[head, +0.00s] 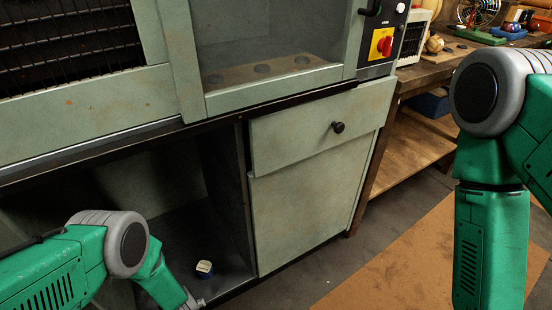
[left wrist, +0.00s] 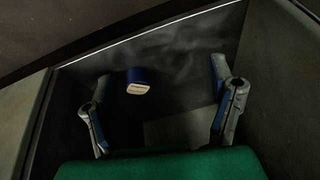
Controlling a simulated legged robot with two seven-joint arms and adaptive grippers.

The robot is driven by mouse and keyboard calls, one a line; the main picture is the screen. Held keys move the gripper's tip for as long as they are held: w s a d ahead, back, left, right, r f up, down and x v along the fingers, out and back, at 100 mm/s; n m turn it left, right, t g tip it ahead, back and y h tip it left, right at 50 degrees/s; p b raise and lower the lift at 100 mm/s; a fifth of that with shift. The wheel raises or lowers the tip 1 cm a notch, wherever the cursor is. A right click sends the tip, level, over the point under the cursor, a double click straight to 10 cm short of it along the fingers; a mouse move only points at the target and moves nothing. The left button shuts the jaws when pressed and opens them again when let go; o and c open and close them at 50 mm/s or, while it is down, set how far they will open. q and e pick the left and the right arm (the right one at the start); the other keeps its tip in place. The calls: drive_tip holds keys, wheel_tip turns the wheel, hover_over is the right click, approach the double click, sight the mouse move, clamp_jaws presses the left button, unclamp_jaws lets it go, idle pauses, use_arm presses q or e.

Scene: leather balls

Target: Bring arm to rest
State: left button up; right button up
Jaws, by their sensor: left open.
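My left arm reaches down into the open lower compartment of the green cabinet in the head view; only a bit of its gripper (head: 192,302) shows at the bottom edge. In the left wrist view my left gripper (left wrist: 158,112) is open, its two blue-padded fingers wide apart with nothing between their tips. A small blue object with a white top (left wrist: 138,86) stands beyond the fingers on the dark compartment floor. It also shows in the head view (head: 204,268), just above my left gripper. My right arm hangs at the right of the head view; its gripper is out of view.
The cabinet's side wall (left wrist: 278,60) stands close on the right of the left gripper. A closed drawer (head: 300,125) and a door (head: 310,205) are right of the opening. A workbench (head: 430,72) stands behind. The floor before the cabinet (head: 400,270) is clear.

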use_arm(q)
drive_tip(key=s+r+m+g+h+p, duration=0.1)
drive_tip(key=s+r+m, duration=0.1)
drive_tip(key=s+r, duration=0.9)
drive_tip(key=s+r+m+g+h+p, duration=0.1)
drive_tip(key=s+r+m+p, duration=0.1)
drive_tip(key=s+r, duration=0.8)
wheel_tip(320, 180, up, 9)
drive_tip(key=shift+s+f+m+g, duration=0.1)
drive_tip(key=shift+s+m+g, duration=0.3)
drive_tip(key=shift+m, duration=0.4)
